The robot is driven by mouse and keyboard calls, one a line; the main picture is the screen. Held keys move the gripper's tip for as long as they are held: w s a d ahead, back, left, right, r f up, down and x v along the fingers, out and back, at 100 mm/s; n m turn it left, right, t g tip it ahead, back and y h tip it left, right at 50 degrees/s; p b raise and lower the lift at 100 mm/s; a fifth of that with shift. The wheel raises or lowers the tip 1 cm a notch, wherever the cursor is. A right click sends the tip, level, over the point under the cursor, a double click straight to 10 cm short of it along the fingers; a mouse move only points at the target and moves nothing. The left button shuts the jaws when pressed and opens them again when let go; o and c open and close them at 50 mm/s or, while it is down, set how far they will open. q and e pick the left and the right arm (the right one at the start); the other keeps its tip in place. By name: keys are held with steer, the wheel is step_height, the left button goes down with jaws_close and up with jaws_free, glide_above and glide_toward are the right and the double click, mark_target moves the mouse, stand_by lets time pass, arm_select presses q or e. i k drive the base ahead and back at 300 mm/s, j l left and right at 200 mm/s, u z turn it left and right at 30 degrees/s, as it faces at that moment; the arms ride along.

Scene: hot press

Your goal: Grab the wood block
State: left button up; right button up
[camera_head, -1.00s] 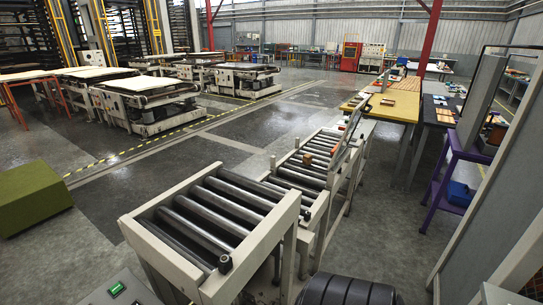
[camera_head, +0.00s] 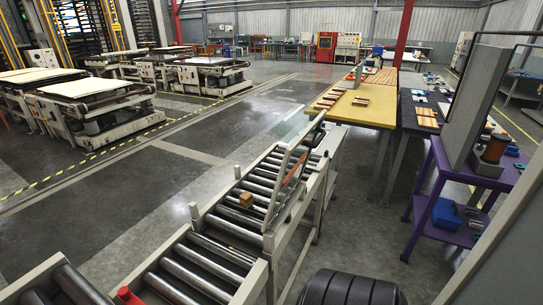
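A small brown wood block (camera_head: 246,200) sits on the roller conveyor (camera_head: 218,219), close to a slanted frame or panel that stands along the conveyor's right side. Several flat brown wooden pieces (camera_head: 326,101) lie on the yellow table (camera_head: 351,113) farther back. Neither of my grippers shows in the head view, so nothing is seen touching the block.
A nearer roller section (camera_head: 195,275) fills the bottom left. A purple shelf (camera_head: 428,195) with a blue bin (camera_head: 446,213) stands at the right, beside a tall grey panel (camera_head: 485,95). Open grey floor (camera_head: 110,215) lies left of the conveyor.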

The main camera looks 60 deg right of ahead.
mark_target(246, 199)
steer(key=l+z, duration=0.3)
steer(key=l, duration=0.25)
steer(key=i+l+z, duration=0.1)
steer(key=l+z, duration=0.2)
steer(key=l, duration=0.2)
steer(key=i+l+z, duration=0.15)
steer(key=l+z, duration=0.15)
steer(key=l, duration=0.25)
